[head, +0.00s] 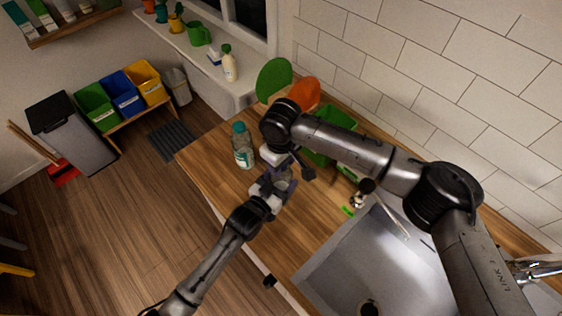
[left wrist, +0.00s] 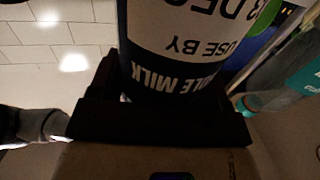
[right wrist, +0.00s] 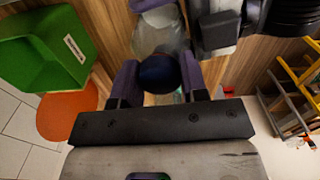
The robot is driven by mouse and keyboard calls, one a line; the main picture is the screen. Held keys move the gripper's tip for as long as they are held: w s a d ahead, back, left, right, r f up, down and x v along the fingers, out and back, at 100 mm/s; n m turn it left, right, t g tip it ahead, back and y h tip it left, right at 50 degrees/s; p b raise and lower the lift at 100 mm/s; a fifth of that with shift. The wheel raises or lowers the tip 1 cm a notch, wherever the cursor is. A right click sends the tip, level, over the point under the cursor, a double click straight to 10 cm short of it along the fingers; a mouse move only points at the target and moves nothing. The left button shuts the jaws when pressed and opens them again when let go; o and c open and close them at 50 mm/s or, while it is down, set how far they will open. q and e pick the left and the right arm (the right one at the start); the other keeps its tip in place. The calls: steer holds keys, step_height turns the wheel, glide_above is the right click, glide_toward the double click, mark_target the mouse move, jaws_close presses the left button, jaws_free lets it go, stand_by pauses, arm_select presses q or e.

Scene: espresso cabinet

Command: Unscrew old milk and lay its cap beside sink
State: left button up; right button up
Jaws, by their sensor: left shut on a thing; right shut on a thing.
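The old milk bottle (left wrist: 185,45) fills the middle of the left wrist view, its label reading "USE BY" and "MILK". My left gripper (head: 272,190) is shut on its body, by the counter's front edge. The dark blue cap (right wrist: 158,72) sits between the fingers of my right gripper (right wrist: 160,88), which is shut on it. The clear bottle (right wrist: 160,38) shows beyond the cap. I cannot tell whether the cap is still seated on the neck. In the head view the grippers hide most of the bottle. The steel sink (head: 345,255) lies to the right.
A teal-capped bottle (head: 243,152) stands left of my grippers. A green bin (head: 340,120) and green (head: 273,76) and orange (head: 306,92) round boards stand at the back. A small bright green item (head: 348,211) lies beside the sink. Wooden counter (head: 290,238) is clear in front.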

steer(key=shift+n, duration=1)
steer(key=o, duration=1)
steer(key=shift+r, duration=2.25)
steer(key=shift+c, duration=0.5)
step_height(320, 180, up, 3)
steer(key=shift+r+m, duration=0.1)
steer(key=shift+m, duration=1.1)
steer(key=shift+f, duration=3.85)
